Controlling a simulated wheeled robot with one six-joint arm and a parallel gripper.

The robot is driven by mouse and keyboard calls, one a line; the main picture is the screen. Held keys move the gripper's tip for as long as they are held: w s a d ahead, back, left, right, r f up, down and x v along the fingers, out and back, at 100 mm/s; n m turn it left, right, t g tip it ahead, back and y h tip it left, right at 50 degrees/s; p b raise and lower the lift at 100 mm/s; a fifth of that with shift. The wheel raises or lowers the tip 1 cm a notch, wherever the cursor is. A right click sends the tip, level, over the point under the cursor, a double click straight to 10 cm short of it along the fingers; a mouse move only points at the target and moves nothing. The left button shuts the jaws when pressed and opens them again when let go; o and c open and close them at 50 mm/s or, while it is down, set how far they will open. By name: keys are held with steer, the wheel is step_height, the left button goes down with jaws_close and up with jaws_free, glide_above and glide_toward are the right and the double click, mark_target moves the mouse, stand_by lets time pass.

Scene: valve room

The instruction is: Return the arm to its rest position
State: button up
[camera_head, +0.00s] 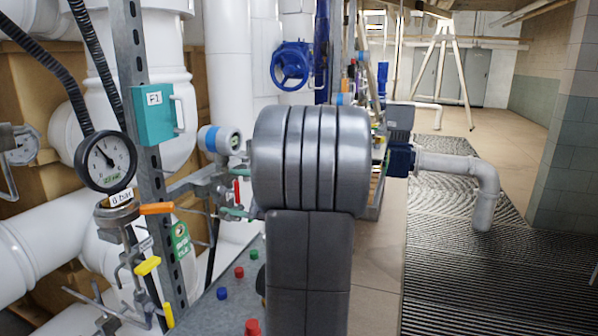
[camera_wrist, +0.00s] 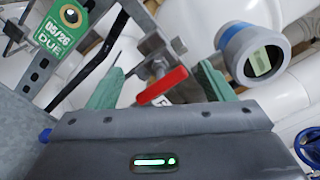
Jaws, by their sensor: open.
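My gripper (camera_wrist: 157,84) is open, its two green fingers spread apart in the wrist view. A small red valve handle (camera_wrist: 164,87) appears between the fingers and is tilted; I cannot tell whether it touches either one. The red handle (camera_head: 237,192) also shows in the head view, just left of my large grey arm, with green finger parts close above and below it. My arm hides most of the gripper's body there and fills the middle of the view.
A pressure gauge (camera_head: 106,161), an orange handle (camera_head: 157,208) and a teal box (camera_head: 157,115) stand left. A blue-banded instrument (camera_wrist: 250,52) is close right of the fingers. White pipes crowd behind. The grating (camera_head: 470,265) and floor at right look open.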

steer(key=m+p, duration=0.2)
steer(key=p, duration=0.1)
steer(key=m+p, duration=0.2)
steer(key=p, duration=0.1)
steer(key=m+p, duration=0.3)
steer(key=shift+r, duration=0.3)
steer(key=m+p, duration=0.2)
steer(key=p, duration=0.1)
steer(key=shift+w+m+p, duration=0.1)
steer(key=shift+m+p, duration=0.2)
steer(key=shift+p, duration=0.05)
steer(key=shift+f+m+p, duration=0.15)
steer(key=shift+m+p, duration=0.35)
steer(key=shift+p, duration=0.1)
steer(key=shift+f, duration=0.15)
